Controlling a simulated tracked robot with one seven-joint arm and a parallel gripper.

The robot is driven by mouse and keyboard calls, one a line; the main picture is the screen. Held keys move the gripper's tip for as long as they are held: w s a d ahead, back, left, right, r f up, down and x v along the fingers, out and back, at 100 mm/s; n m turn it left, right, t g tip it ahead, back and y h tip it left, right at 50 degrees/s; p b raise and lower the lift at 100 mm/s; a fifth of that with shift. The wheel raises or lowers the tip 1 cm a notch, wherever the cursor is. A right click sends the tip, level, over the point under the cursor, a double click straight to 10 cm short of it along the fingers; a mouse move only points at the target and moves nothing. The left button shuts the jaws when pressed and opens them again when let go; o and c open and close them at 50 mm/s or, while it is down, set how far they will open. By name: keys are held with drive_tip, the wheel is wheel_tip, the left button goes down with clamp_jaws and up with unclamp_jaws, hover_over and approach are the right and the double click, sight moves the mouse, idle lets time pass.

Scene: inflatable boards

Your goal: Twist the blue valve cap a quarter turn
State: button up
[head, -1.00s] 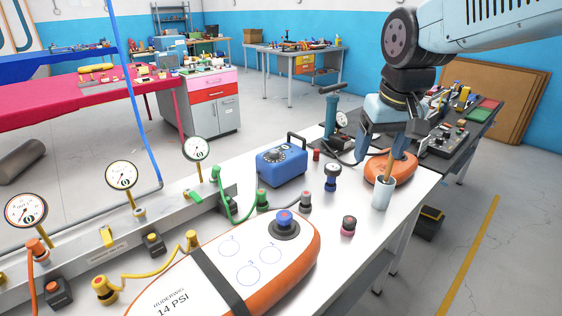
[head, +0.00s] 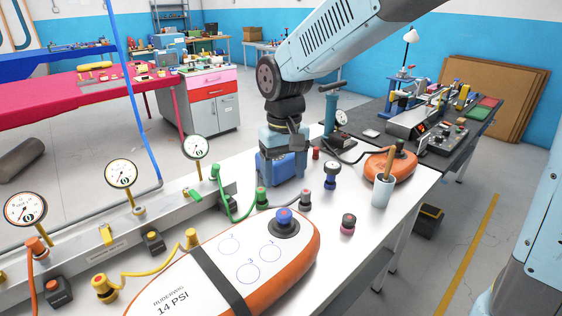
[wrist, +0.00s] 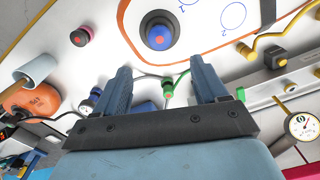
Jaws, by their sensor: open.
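The blue valve cap (head: 284,215) sits on a black round valve base (head: 286,229) near the end of the white and orange inflatable board (head: 213,264). In the wrist view the cap (wrist: 159,36) shows beyond and roughly between my fingertips, clear of them. My gripper (wrist: 160,68) is open, with nothing between its fingers. In the head view my gripper (head: 284,150) is above the bench, behind the cap and in front of the blue box (head: 278,170). Its fingertips are hard to tell from the box there.
A cup (head: 382,190) and an orange float (head: 390,166) are at right. Gauges (head: 121,174) line the left rail.

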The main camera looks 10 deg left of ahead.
sight(285, 212)
wheel_tip(285, 212, down, 11)
drive_tip(key=shift+f, duration=0.15)
idle(0.4)
drive_tip(key=c, duration=1.1)
drive_tip(key=m, duration=0.3)
drive_tip(key=shift+m, duration=1)
drive_tip(key=shift+d, duration=0.1)
drive_tip(key=m, duration=0.2)
drive_tip(key=shift+m, duration=1.6)
